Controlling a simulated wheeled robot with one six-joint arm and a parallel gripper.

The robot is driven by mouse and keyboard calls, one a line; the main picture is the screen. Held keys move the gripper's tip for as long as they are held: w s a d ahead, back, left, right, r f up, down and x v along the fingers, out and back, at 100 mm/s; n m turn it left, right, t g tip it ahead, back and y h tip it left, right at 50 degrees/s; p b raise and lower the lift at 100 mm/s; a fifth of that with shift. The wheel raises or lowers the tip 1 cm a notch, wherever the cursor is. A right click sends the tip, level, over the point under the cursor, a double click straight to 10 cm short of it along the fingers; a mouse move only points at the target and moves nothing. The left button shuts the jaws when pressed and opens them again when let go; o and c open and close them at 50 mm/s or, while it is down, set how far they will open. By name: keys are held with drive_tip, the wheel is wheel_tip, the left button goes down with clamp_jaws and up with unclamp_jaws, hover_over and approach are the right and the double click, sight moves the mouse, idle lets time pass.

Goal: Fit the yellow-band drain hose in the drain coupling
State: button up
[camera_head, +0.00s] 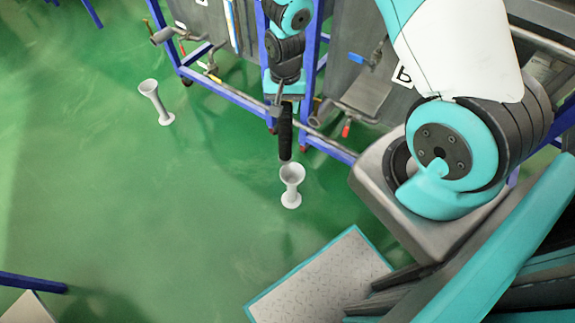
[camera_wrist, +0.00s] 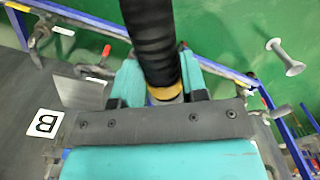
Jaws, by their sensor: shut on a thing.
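My gripper (camera_head: 284,98) is shut on the black drain hose (camera_head: 285,135), beside the blue rack frame. The hose hangs roughly upright below the jaws in the head view. In the wrist view the hose (camera_wrist: 150,40) runs up from between the fingers, and its yellow band (camera_wrist: 165,92) shows close to the jaws (camera_wrist: 165,98). In the head view the hose's lower end is just above a white flared stand (camera_head: 292,173); I cannot tell whether they touch. I cannot tell for sure which fitting is the drain coupling.
Another white flared stand (camera_head: 155,98) is on the green floor at left. The blue rack (camera_head: 230,93) carries pipes, a yellow-handled valve (camera_head: 213,78) and a red-handled valve (camera_head: 347,129). A panel is marked B (camera_head: 403,76).

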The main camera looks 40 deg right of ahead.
wheel_tip(320, 180, down, 24)
drive_tip(key=w+d+m+b, duration=0.1)
drive_tip(key=m+b, duration=0.5)
drive_tip(key=b, duration=1.4)
drive_tip(key=shift+r+m, duration=0.15)
drive_tip(key=shift+m, duration=0.25)
drive_tip(key=shift+w+d+p, duration=0.1)
drive_tip(key=shift+w+d, duration=0.2)
drive_tip(key=shift+d, duration=0.6)
drive_tip(key=shift+w+d+p, duration=0.15)
drive_tip(key=shift+w+d, duration=0.2)
drive_tip(key=shift+d, duration=0.55)
drive_tip(key=shift+w+d+p, duration=0.1)
drive_tip(key=shift+w+d, duration=0.2)
drive_tip(key=shift+d, duration=0.6)
drive_tip(key=shift+p, duration=0.6)
drive_tip(key=shift+w+d, duration=0.3)
drive_tip(key=shift+d, duration=0.5)
drive_tip(key=shift+w+d, duration=0.3)
drive_tip(key=shift+d, duration=0.5)
drive_tip(key=shift+w+d, duration=0.3)
drive_tip(key=shift+d, duration=0.5)
